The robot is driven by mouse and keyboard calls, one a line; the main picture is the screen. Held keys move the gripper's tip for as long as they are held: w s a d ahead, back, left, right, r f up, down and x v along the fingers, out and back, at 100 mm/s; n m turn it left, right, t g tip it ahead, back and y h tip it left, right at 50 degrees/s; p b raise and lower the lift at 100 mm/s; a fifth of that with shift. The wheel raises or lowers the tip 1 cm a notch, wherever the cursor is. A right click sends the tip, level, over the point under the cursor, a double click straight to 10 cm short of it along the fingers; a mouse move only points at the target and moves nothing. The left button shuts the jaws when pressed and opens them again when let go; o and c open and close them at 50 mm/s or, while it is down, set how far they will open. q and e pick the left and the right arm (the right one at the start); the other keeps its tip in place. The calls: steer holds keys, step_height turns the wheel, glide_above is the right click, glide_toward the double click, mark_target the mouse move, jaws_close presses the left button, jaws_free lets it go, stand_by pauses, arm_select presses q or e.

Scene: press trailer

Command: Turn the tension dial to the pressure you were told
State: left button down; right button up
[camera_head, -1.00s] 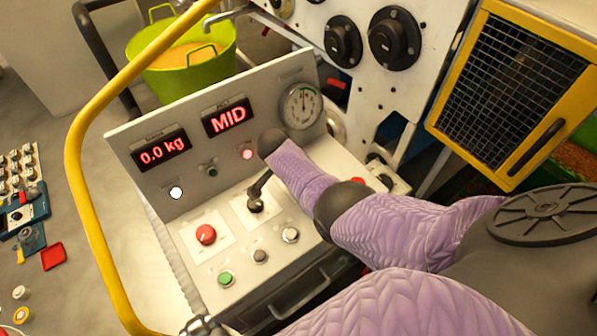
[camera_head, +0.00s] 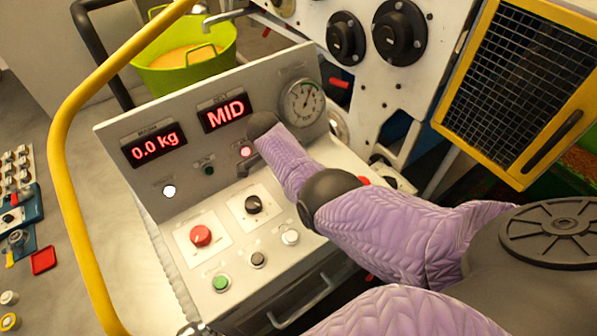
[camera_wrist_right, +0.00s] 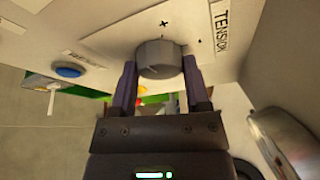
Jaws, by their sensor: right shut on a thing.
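The tension dial (camera_wrist_right: 160,58) is a short grey cylinder under the printed TENSION label in the right wrist view. My right gripper (camera_wrist_right: 161,75) has one finger on each side of it and is shut on it. My left gripper is not in view.
A blue button (camera_wrist_right: 68,72) sits left of the dial.

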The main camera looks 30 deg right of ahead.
steer(key=o, duration=1.3)
steer(key=p+v, duration=0.2)
steer(key=v, duration=0.8)
steer(key=shift+p, duration=0.35)
